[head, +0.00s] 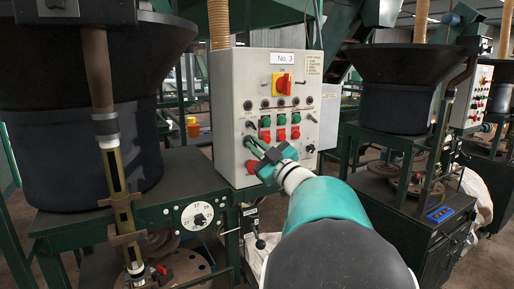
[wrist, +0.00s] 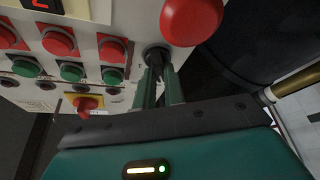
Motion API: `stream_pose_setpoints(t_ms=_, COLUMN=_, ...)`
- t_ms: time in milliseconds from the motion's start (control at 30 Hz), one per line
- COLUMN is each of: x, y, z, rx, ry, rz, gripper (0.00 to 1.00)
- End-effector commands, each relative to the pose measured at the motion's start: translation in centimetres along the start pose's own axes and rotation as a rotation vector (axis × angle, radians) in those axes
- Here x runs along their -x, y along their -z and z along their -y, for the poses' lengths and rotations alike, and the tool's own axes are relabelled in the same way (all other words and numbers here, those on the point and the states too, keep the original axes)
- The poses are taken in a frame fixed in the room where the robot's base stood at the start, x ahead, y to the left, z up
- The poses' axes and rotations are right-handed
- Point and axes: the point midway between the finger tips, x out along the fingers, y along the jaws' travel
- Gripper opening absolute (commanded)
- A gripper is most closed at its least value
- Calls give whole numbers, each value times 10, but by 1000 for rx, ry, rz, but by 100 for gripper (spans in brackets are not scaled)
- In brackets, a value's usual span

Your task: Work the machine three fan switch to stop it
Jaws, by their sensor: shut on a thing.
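The machine three control box (head: 232,90) is a pale grey panel marked "No. 3" in the head view. My gripper (head: 255,145) reaches its lower left part. In the wrist view, which looks upside down, my gripper (wrist: 161,82) has its two green fingers closed around a black knob (wrist: 155,54), beside a large red mushroom button (wrist: 192,18). The knob's label cannot be read, and the fingers hide part of it. In the head view the fingers cover the knob, just above the red mushroom button (head: 252,167).
Red buttons (wrist: 59,42) and green buttons (wrist: 71,72) sit close to the fingers. A red rotary switch on a yellow plate (head: 282,83) is higher on the panel. A dark hopper (head: 85,130) stands left, another (head: 395,100) right. A dial (head: 197,216) is below left.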

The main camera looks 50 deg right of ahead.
Motion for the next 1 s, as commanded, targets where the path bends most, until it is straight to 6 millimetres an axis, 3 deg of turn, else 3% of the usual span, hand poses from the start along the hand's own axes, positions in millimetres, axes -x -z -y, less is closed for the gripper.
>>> stream_pose_setpoints(t_ms=100, x=1, y=-1, z=0, rx=1, ry=1, rz=3, gripper=0)
stream_pose_setpoints(t_ms=133, x=1, y=-1, z=0, rx=1, ry=1, rz=3, gripper=15)
stream_pose_setpoints(t_ms=233, x=1, y=-1, z=0, rx=0, ry=1, rz=2, gripper=33)
stream_pose_setpoints(t_ms=533, x=1, y=0, z=0, rx=0, ry=0, rz=1, gripper=33)
stream_pose_setpoints(t_ms=667, x=11, y=0, z=0, rx=1, ry=-1, rz=2, gripper=33)
stream_pose_setpoints(t_ms=1000, x=80, y=0, z=0, rx=0, ry=-3, rz=2, gripper=33)
